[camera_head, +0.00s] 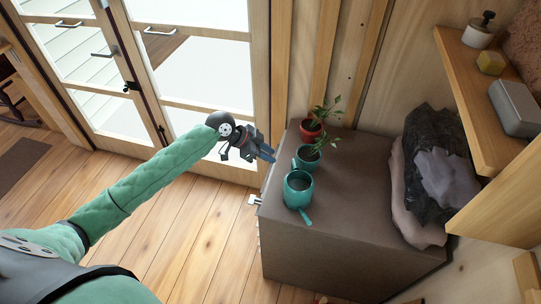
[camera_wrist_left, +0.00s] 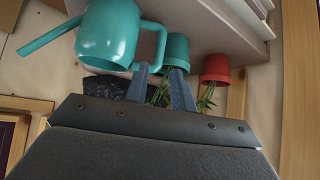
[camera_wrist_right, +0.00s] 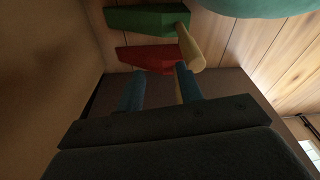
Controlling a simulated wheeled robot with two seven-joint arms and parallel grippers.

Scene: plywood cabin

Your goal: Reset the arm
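My left gripper (camera_head: 268,153) is just left of the cabinet's corner, at the end of my green arm. In the left wrist view its fingers (camera_wrist_left: 162,80) stand apart with nothing held between them. The teal watering can (camera_head: 298,188) stands on the cabinet, to the right of the gripper; it also shows at the upper left of the left wrist view (camera_wrist_left: 110,38), apart from the fingers as far as I can tell. My right gripper (camera_wrist_right: 160,85) shows only in its wrist view, fingers apart and empty, near a red tool (camera_wrist_right: 150,57) and a green tool (camera_wrist_right: 148,18).
A wooden shelf (camera_head: 470,75) juts out at right. Glass doors (camera_head: 175,80) stand behind. The wooden floor (camera_head: 195,235) left of the cabinet is clear.

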